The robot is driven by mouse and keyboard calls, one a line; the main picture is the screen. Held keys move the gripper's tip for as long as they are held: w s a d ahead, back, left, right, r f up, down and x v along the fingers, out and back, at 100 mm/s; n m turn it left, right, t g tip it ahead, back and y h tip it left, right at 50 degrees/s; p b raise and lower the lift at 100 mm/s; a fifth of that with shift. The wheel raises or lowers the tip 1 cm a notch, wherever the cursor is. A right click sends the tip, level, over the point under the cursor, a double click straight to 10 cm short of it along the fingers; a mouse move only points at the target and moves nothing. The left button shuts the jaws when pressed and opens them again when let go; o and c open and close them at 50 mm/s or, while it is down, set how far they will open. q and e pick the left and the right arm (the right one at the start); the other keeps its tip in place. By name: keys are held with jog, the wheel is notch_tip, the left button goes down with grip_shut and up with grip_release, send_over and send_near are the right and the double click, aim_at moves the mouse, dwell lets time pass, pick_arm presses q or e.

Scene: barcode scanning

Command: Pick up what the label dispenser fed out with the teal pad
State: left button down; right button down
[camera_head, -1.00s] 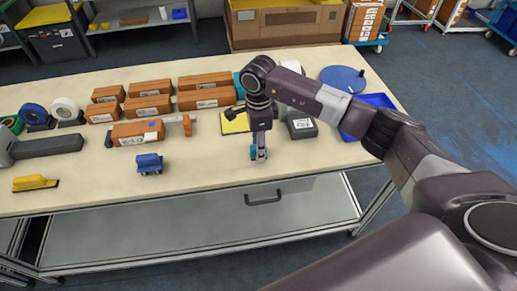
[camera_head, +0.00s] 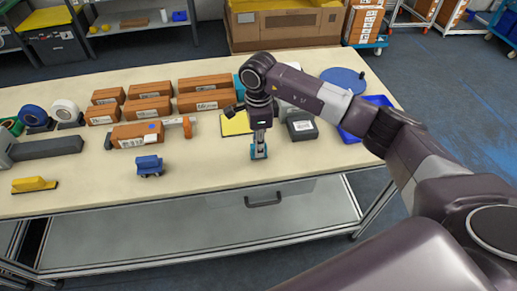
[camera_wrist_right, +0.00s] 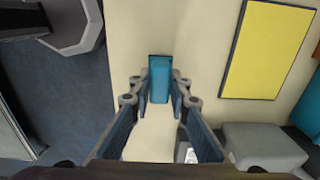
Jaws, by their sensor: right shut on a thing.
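My right gripper (camera_head: 259,153) is above the front part of the table, pointing down. Its fingers are shut on the teal pad (camera_wrist_right: 160,82), which shows between the fingertips in the right wrist view. The dark grey box with a white label on top (camera_head: 302,126), apparently the label dispenser, stands to the right of the gripper; a grey body also shows in the right wrist view (camera_wrist_right: 265,145). A small white patch (camera_wrist_right: 190,152) shows low between the finger links; I cannot tell whether it is a label. My left gripper is not in view.
A yellow sheet (camera_head: 236,122) lies behind the gripper. Brown boxes (camera_head: 206,99) stand at the back, one with an orange-handled tool beside it (camera_head: 187,126). A blue item (camera_head: 148,165) is to the left, a blue tray (camera_head: 352,135) to the right. The front middle is clear.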

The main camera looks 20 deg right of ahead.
notch_tip(320, 180, up, 19)
jog(key=b, duration=0.3)
jog(key=shift+f, duration=0.15)
jog(key=c, duration=2.4)
grip_release()
grip_shut()
